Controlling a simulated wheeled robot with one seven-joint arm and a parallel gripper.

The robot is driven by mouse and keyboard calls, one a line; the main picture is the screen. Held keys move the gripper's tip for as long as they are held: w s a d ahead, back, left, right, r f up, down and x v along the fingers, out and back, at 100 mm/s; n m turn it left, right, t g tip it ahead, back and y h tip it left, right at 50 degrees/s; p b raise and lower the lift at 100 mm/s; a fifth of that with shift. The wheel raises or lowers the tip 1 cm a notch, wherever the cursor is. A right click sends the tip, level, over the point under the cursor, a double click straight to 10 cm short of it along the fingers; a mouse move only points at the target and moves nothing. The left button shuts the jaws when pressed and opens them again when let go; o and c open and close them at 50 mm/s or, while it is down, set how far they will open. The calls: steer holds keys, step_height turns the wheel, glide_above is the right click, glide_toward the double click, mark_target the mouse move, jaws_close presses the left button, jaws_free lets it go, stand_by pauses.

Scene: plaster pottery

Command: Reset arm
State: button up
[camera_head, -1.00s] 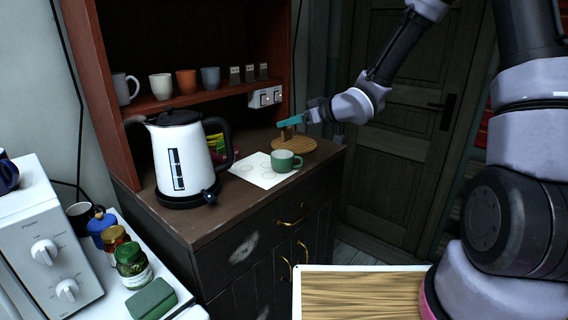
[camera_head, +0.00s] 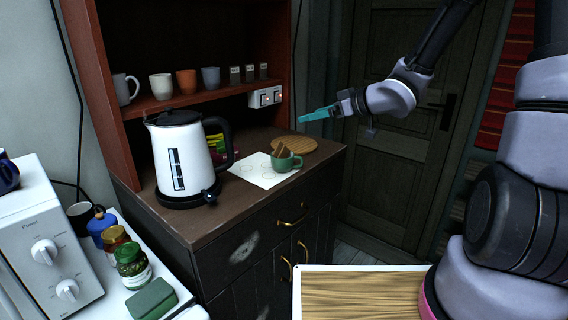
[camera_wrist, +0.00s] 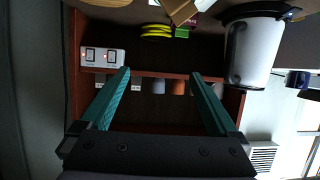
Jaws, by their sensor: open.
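My gripper (camera_head: 306,116) is open and empty, raised in the air above and to the right of the counter. Its two teal fingers stand apart in the wrist view (camera_wrist: 160,73). Below it, the green mug (camera_head: 287,164) stands at the edge of the white paper sheet (camera_head: 258,180). A brown block-like piece (camera_head: 281,151) sticks up tilted at the mug's mouth; it seems to rest inside. A brown piece also shows at the top of the wrist view (camera_wrist: 181,10).
A round wooden board (camera_head: 298,143) lies bare behind the mug. A white kettle (camera_head: 181,158) stands to the left. Cups line the red-brown shelf (camera_head: 190,98), with a switch panel (camera_head: 265,97) at its right end. Open room lies before the door (camera_head: 395,180).

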steer(key=shift+v, duration=0.85)
steer(key=s+d+r+m+t+h, duration=0.1)
steer(key=s+d+r+m+h, duration=0.1)
steer(key=d+r+m+h, duration=0.55)
steer(key=s+d+r+m+t+h, duration=0.15)
steer(key=d+h, duration=0.25)
steer(key=d, duration=0.7)
steer(key=s+r+m+g+y, duration=0.1)
steer(key=s+r+m, duration=0.1)
steer(key=s, duration=0.6)
steer(key=s+r+m+g+y, duration=0.1)
steer(key=s+r+m+g, duration=0.1)
steer(key=s, duration=0.7)
steer(key=shift+a+r+m, duration=0.5)
steer(key=shift+r+m, duration=0.1)
steer(key=shift+m, duration=0.5)
